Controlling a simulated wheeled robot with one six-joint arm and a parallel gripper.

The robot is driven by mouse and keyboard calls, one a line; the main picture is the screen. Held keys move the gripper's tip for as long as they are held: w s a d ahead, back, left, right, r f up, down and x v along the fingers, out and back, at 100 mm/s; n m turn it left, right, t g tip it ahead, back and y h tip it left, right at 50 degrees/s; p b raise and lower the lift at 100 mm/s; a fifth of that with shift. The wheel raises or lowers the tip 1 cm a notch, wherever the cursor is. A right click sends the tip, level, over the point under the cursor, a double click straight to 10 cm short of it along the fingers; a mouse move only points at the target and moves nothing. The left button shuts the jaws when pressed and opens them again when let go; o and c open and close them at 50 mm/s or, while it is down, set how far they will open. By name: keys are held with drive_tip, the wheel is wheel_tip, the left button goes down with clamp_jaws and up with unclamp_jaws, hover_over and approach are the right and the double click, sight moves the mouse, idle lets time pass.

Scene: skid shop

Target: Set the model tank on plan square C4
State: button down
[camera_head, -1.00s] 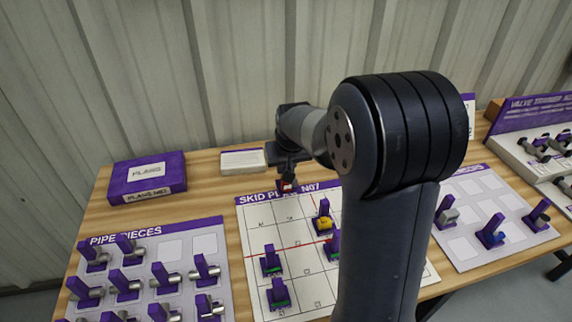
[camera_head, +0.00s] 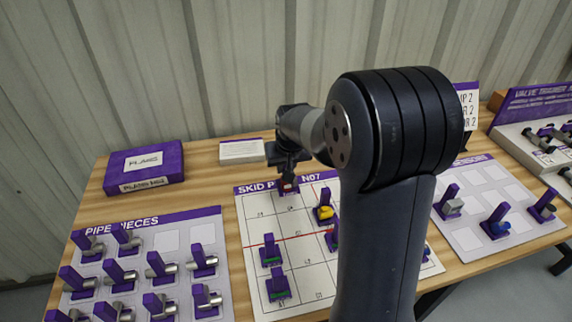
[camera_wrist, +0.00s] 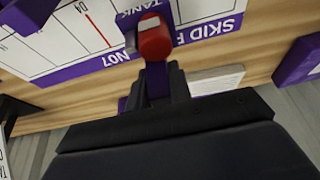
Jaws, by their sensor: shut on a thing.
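The model tank, a red cylinder with a purple part, is held in my gripper (camera_wrist: 158,82). In the wrist view the red tank (camera_wrist: 154,37) hangs in front of the fingers, over the title strip of the skid plan. In the head view my gripper (camera_head: 288,178) is above the back edge of the skid plan board (camera_head: 257,293), with the tank (camera_head: 289,188) small below it. The white board has a grid with a red line. The square labels are too small to read surely, so I cannot tell which is C4.
On the plan stand a yellow piece with a purple post (camera_head: 325,212) and green-based pieces (camera_head: 271,250). The pipe pieces board (camera_head: 170,240) lies left, another parts board (camera_head: 485,175) right. A purple plans box (camera_head: 143,167) and a white card (camera_head: 242,151) lie behind.

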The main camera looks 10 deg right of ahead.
drive_tip(key=shift+f+b, duration=1.35)
drive_tip(key=shift+f, duration=0.45)
drive_tip(key=shift+f+b, duration=0.5)
drive_tip(key=shift+f, duration=0.2)
drive_tip(key=c, duration=1.2)
unclamp_jaws()
drive_tip(key=shift+r, duration=0.1)
drive_tip(key=shift+r+p, duration=0.45)
drive_tip(key=shift+r, duration=0.05)
drive_tip(key=shift+r, duration=0.15)
drive_tip(key=shift+r+p, duration=2.6)
drive_tip(key=shift+r, duration=0.75)
